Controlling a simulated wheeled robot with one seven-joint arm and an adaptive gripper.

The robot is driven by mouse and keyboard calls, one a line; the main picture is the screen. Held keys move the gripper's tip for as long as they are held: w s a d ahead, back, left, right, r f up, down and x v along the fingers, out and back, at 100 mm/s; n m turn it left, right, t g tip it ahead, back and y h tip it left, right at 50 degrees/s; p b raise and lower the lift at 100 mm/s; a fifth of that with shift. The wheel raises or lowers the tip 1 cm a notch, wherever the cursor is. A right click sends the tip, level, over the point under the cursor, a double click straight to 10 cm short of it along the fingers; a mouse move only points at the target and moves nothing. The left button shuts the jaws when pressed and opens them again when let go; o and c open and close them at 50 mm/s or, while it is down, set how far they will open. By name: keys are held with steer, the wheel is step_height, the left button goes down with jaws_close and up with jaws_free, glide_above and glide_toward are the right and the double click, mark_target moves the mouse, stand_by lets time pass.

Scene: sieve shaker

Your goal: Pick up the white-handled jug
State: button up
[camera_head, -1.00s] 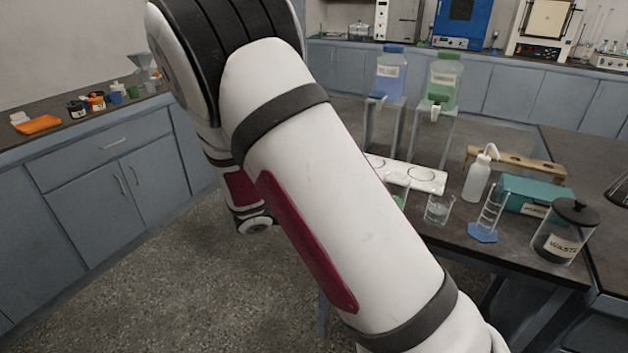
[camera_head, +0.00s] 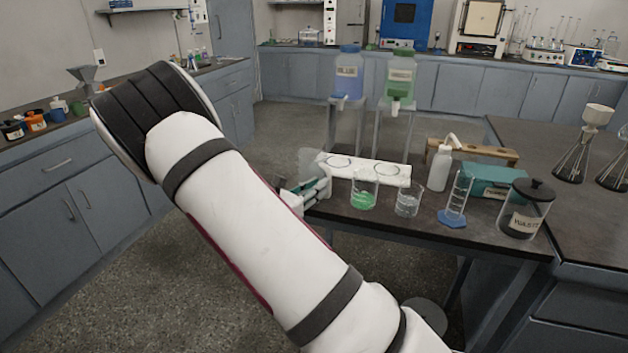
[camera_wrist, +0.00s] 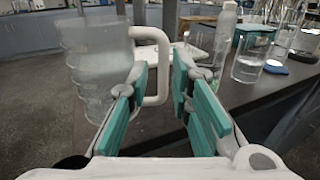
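The white-handled jug is a clear, ribbed vessel. In the wrist view the jug (camera_wrist: 92,68) stands upright at left, with its white handle (camera_wrist: 163,62) turned toward the right. My gripper (camera_wrist: 160,82) is open, its teal-padded fingers on either side of the handle's upright bar, with gaps visible. In the head view the jug (camera_head: 310,163) is a faint pale shape at the left end of the counter, partly hidden by my gripper (camera_head: 308,190).
On the counter (camera_head: 400,228) right of the jug stand a green-liquid beaker (camera_head: 363,199), a clear beaker (camera_head: 408,203), a cylinder (camera_head: 457,200), a wash bottle (camera_head: 440,168) and a waste jar (camera_head: 523,215).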

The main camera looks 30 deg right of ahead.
mark_target(329, 195)
steer(key=x, duration=0.5)
steer(key=shift+s+d, duration=0.15)
steer(key=shift+d, duration=0.1)
steer(key=shift+r, duration=0.1)
jaws_close()
